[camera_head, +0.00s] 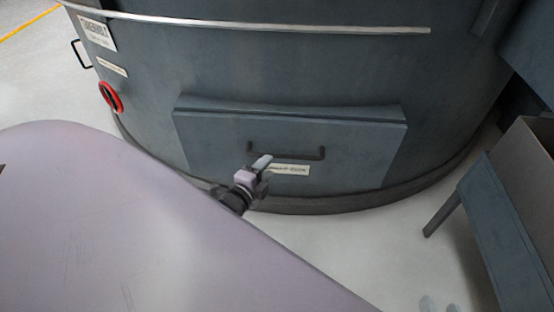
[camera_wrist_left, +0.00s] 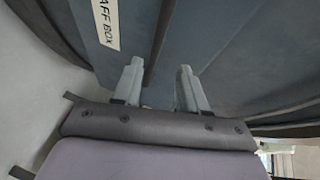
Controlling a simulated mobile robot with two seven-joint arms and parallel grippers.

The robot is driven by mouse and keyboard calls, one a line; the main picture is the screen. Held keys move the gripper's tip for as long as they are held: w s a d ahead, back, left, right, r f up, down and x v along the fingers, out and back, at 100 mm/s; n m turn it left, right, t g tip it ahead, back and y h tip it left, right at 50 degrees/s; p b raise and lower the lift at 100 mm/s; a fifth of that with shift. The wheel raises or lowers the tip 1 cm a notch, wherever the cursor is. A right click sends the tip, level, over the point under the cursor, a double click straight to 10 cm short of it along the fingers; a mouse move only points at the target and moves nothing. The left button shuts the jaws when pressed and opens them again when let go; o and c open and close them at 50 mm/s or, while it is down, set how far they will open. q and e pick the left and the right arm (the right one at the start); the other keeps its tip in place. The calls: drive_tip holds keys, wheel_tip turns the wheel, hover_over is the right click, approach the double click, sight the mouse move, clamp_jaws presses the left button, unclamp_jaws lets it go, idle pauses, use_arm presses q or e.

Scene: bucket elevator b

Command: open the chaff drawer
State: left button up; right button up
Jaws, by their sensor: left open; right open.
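The chaff drawer (camera_head: 350,165) is a blue-grey box front low on the round machine body, and it looks shut. Its dark bar handle (camera_head: 290,157) runs across the front, above a small white label (camera_head: 288,169). My left gripper (camera_head: 262,162) is at the handle's left end, open. In the left wrist view its two fingers (camera_wrist_left: 159,88) are apart, with a dark strip that looks like the handle (camera_wrist_left: 161,40) beyond and between them; contact cannot be told. The label reading "AFF BOX" (camera_wrist_left: 106,22) is left of them.
A red ring (camera_head: 111,97) and another dark handle (camera_head: 80,54) are on the machine's left side. A grey bin on a blue stand (camera_head: 505,225) is at the right. Pale floor (camera_head: 350,240) in front of the drawer is clear. My large pale arm link covers the lower left.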

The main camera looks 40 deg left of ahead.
sight(276, 157)
use_arm(q)
drive_tip(key=shift+w+a+f+m+b, duration=0.3)
drive_tip(key=shift+w+a+f+b, duration=0.15)
drive_tip(key=shift+w+f, duration=0.25)
drive_tip(key=shift+b+x, duration=1.35)
drive_tip(key=shift+x, duration=1.9)
use_arm(e)
drive_tip(key=shift+w+a+f+y, duration=0.2)
drive_tip(key=shift+a+f+y, duration=0.1)
drive_tip(key=shift+a+y, duration=0.3)
drive_tip(key=shift+w+a+f+y, duration=0.15)
drive_tip(key=shift+a+f+y, duration=0.2)
drive_tip(key=shift+a, duration=0.45)
use_arm(q)
drive_tip(key=shift+r, duration=0.2)
drive_tip(key=shift+c, duration=0.2)
clamp_jaws()
use_arm(e)
drive_tip(key=shift+r, duration=0.1)
